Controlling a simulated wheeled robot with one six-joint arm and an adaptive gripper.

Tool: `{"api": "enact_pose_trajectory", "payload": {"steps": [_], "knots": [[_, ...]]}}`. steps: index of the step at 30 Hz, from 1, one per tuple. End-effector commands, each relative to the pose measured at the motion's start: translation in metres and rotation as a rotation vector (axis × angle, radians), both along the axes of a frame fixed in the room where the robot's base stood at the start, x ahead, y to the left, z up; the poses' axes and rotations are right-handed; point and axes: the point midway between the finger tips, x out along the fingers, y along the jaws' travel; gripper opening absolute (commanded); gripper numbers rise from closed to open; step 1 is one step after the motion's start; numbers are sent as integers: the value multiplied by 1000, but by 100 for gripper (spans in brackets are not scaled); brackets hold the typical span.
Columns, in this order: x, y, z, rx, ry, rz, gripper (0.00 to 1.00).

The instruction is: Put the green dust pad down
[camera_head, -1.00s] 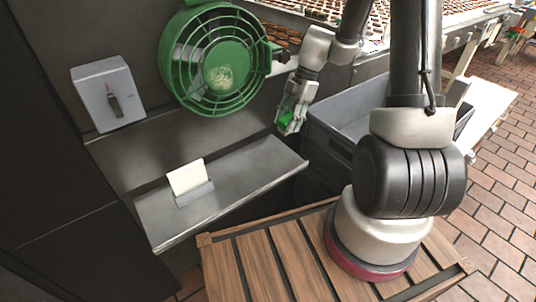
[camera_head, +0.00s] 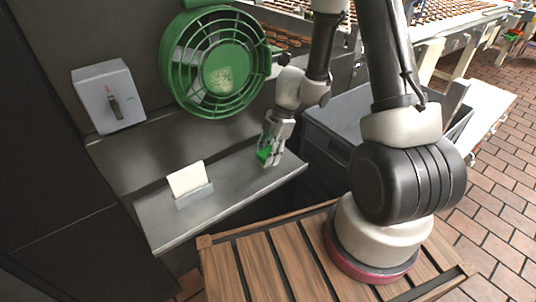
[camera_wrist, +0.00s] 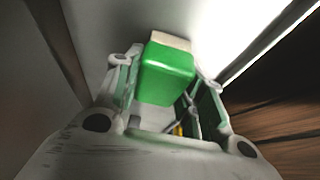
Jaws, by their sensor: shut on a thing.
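The green dust pad (camera_wrist: 166,72) is held between the fingers of my gripper (camera_wrist: 165,95) in the wrist view. It has a green body with a pale far end. In the head view my gripper (camera_head: 271,157) is low over the right part of the grey metal shelf (camera_head: 232,200), and the green of the pad (camera_head: 264,153) shows at its fingers. I cannot tell whether the pad touches the shelf.
A white card in a grey holder (camera_head: 194,195) stands on the shelf's left part. A green round fan (camera_head: 215,62) and a grey switch box (camera_head: 108,97) are on the wall above. A grey crate (camera_head: 335,130) is right of the shelf. The shelf's middle is clear.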

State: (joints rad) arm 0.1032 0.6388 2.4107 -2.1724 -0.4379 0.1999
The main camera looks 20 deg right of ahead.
Motion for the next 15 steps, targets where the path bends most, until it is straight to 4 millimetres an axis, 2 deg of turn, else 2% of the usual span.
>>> {"api": "enact_pose_trajectory", "payload": {"steps": [9, 10, 12, 13, 15], "knots": [[1, -1, -4, 0, -1, -1, 20], [1, -1, -3, 0, -1, -1, 45], [1, -1, -3, 0, -1, -1, 58], [1, -1, -3, 0, -1, -1, 61], [1, -1, -3, 0, -1, -1, 61]]}}
